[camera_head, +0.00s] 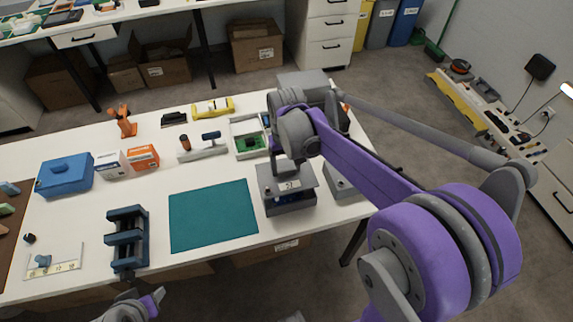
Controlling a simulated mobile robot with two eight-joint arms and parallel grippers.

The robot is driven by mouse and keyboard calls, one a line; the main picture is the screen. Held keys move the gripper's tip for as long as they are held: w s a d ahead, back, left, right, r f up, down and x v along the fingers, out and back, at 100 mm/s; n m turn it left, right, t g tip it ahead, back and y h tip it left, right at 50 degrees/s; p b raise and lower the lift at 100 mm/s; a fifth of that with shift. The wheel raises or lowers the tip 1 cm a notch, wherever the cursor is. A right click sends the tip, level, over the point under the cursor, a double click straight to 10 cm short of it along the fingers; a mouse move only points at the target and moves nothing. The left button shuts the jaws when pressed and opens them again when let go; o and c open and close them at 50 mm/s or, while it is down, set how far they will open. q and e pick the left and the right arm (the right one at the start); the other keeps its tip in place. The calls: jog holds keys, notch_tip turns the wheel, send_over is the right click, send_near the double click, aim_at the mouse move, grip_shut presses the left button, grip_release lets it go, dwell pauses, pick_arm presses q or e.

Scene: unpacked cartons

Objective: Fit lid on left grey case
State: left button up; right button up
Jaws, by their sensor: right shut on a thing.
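My right gripper (289,166) reaches down over the left grey case (292,206) at the table's front right. It is shut on a flat grey lid (304,176), which lies over the top of this case. A dark band shows below the lid's front edge; I cannot tell whether the lid is seated or held slightly above. A second grey case (341,184) stands just right of it, partly hidden by my right arm. Part of my left arm (130,307) shows at the bottom edge, low in front of the table; its fingertips are not clear.
A green mat (213,216) lies left of the case, with a dark blue vise (127,240) beyond it. A white tray with a green board (250,143) stands behind. A blue box (65,176) and small cartons (143,158) are farther left.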

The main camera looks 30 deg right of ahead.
aim_at(287, 175)
notch_tip(287, 175, down, 4)
jog(key=shift+r+b, duration=0.15)
jog(key=shift+b, duration=0.8)
jog(key=shift+s+r, duration=0.1)
jog(key=shift+r, duration=0.05)
jog(key=shift+f, duration=0.25)
jog(key=shift+f+b, duration=0.7)
jog(key=shift+f, duration=0.25)
jog(key=o, duration=1.5)
notch_tip(287, 175, up, 11)
jog(key=shift+f+p, duration=0.1)
jog(key=shift+p, duration=0.4)
